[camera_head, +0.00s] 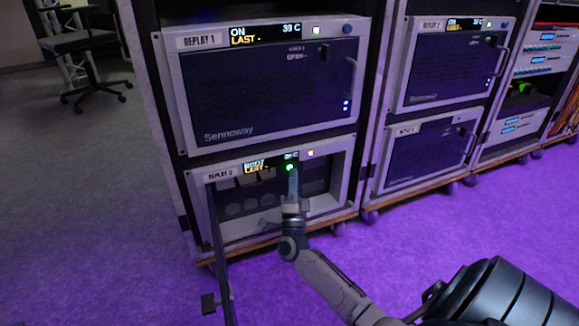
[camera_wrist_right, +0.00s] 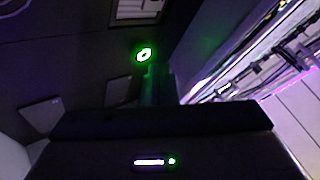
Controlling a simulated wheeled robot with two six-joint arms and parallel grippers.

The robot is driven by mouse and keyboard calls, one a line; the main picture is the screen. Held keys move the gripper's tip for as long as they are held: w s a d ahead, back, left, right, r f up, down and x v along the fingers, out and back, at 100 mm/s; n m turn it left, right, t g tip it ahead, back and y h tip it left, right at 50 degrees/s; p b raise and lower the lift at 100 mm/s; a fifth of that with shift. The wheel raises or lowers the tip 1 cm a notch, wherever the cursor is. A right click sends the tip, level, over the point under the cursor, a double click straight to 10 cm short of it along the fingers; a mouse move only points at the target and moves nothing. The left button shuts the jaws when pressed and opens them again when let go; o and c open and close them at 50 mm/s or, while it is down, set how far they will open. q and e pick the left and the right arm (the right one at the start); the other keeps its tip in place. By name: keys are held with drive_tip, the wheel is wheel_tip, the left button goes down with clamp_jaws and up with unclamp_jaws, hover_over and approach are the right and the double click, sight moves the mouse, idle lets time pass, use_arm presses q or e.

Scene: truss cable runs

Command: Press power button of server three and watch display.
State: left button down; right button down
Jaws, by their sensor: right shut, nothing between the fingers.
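Server three (camera_head: 334,200) is the lower unit in the left rack; the last digit on its label (camera_head: 220,175) is hard to read. Its display (camera_head: 256,168) appears to read BOOT above LAST, with a partly hidden temperature. Its power button (camera_head: 290,167) glows green, and it shows as a green ring in the wrist view (camera_wrist_right: 144,55). My right gripper (camera_head: 292,174) is shut and empty, its tips just below the button in the picture. I cannot tell whether they touch it. My left gripper is not in view.
Server three's front door (camera_head: 221,255) stands open, swung out at the left. Above is replay 1 (camera_head: 270,95), its display showing ON and LAST. More racks (camera_head: 440,60) stand to the right. Purple-lit floor is clear in front; an office chair (camera_head: 85,45) stands far back left.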

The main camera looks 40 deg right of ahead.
drive_tip(key=s+p, duration=0.1)
drive_tip(key=s+a+p, duration=0.1)
drive_tip(key=s, duration=0.1)
drive_tip(key=s+p, duration=0.1)
drive_tip(key=shift+s+a, duration=0.3)
drive_tip(key=shift+s, duration=0.1)
idle(0.8)
